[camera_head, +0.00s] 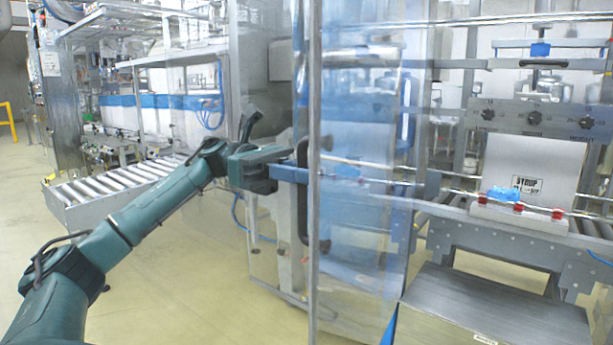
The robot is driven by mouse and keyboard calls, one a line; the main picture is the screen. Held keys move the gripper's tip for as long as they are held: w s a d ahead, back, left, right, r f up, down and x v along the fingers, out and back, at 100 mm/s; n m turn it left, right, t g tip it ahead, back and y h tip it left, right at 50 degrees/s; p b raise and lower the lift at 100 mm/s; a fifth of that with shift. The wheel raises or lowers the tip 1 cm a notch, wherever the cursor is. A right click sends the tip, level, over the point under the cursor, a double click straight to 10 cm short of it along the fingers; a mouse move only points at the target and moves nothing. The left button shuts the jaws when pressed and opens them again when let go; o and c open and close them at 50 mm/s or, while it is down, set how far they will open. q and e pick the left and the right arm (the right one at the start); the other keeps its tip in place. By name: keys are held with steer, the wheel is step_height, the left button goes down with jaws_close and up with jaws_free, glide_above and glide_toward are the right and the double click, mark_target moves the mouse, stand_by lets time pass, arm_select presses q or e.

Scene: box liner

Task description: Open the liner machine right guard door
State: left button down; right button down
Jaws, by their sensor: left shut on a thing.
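The guard door is a clear panel (360,240) with an upright metal edge (314,250). It stands at an angle out from the machine front, and the machine's inside shows to its right. A dark upright handle (303,215) is beside the metal edge. My left gripper (288,164) reaches in from the left and is shut at the handle's upper part. The fingertips are partly hidden, so the exact contact is hard to see. My right gripper is not in view.
The liner machine holds a white carton marked SYRUP (530,165) on its rails at the right. A metal box (490,310) stands low in front. A roller conveyor (130,185) runs at the left. The floor (180,280) beside my left arm is clear.

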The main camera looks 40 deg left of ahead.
arm_select(q)
steer(key=c, duration=1.5)
jaws_free()
steer(key=shift+s+a+p, duration=0.15)
steer(key=shift+s+a, duration=0.15)
steer(key=shift+a, duration=1.85)
steer(key=shift+s+a+p, duration=0.15)
steer(key=shift+s+a, duration=0.1)
steer(key=shift+a, duration=1.95)
steer(key=shift+s+a+p, duration=0.15)
steer(key=shift+s+a, duration=0.15)
steer(key=shift+a, duration=1.85)
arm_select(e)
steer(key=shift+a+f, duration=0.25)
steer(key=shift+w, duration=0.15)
